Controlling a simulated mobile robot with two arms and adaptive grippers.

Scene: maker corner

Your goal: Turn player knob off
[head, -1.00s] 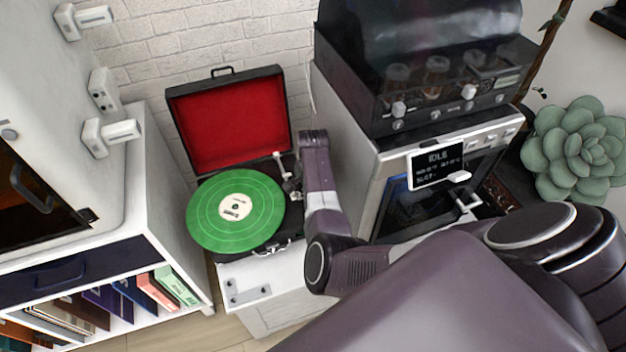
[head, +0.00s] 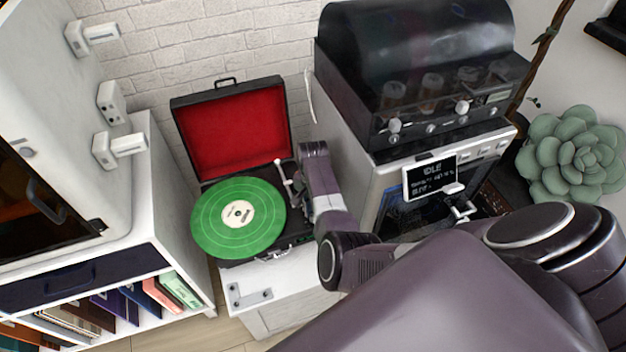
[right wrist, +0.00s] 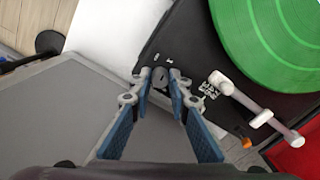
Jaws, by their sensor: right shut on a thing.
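The record player (head: 183,130) is an open black case with a red-lined lid and a green record (head: 215,215) on its deck. Its white tonearm (head: 284,180) lies beside the record; it also shows in the right wrist view (right wrist: 240,98). In the right wrist view my right gripper (right wrist: 160,80) is shut on the small grey player knob (right wrist: 160,76) at the deck's corner, one fingertip on each side. Small white marks are printed by the knob. In the head view my right arm hides the knob and the fingertips. My left gripper is out of view.
A white cabinet (head: 265,310) stands under the player. At left is a shelf unit (head: 175,235) with books. At right a machine with a small "IDLE" screen (head: 432,177) stands close to my right arm. A green succulent (head: 575,150) is at far right.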

